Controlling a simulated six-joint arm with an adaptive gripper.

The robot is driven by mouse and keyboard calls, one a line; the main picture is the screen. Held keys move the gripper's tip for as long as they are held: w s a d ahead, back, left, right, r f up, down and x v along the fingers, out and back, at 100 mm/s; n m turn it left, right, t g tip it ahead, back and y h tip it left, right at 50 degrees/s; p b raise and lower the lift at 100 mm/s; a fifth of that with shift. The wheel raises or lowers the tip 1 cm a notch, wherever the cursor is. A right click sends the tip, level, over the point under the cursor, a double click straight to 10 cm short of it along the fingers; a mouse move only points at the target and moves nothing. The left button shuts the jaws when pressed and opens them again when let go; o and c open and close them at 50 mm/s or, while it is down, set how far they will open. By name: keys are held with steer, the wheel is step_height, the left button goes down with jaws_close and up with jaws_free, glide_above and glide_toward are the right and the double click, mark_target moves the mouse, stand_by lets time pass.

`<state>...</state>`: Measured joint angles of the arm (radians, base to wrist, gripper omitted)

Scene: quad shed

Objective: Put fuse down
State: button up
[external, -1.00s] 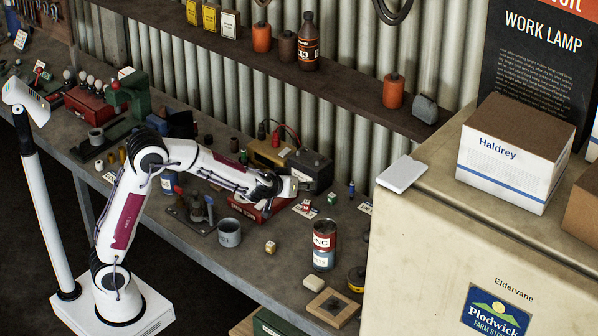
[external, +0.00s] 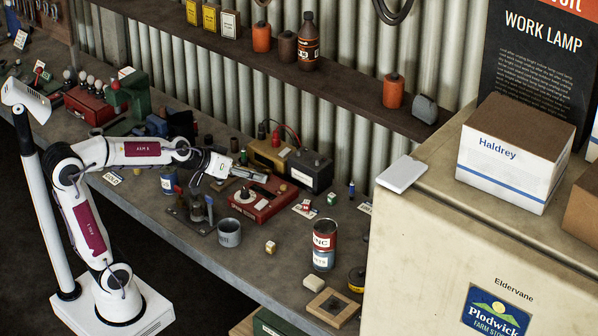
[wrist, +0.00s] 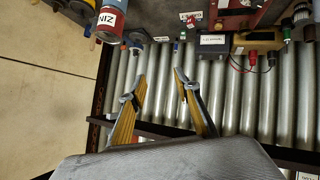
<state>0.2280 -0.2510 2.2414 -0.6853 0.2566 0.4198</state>
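My gripper (wrist: 159,74) shows in the wrist view with its two yellow and black fingers apart and nothing visible between them. In the external view my gripper (external: 250,174) is above the bench, just behind and left of a red box (external: 268,207) with a round white dial on top. I cannot single out the fuse with certainty in either view. Small parts around the red box are too small to tell, and my wrist hides some of the bench behind it.
A black and tan battery-like box (external: 309,170) stands behind the red box. A grey mug (external: 229,232), a small tan cube (external: 270,246) and a red-labelled can (external: 324,245) stand in front. A dark shelf (external: 350,108) runs along the corrugated wall. A cream cabinet (external: 430,250) bounds the right.

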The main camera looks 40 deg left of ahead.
steer(key=s+a+f+g+y, duration=0.2)
steer(key=s+a+f, duration=0.2)
steer(key=s+a, duration=0.3)
steer(key=s+a+f+g+y, duration=0.2)
steer(key=s+a, duration=0.6)
steer(key=s, duration=0.8)
steer(key=shift+f+n, duration=0.4)
steer(key=shift+f, duration=0.55)
steer(key=shift+o, duration=1.2)
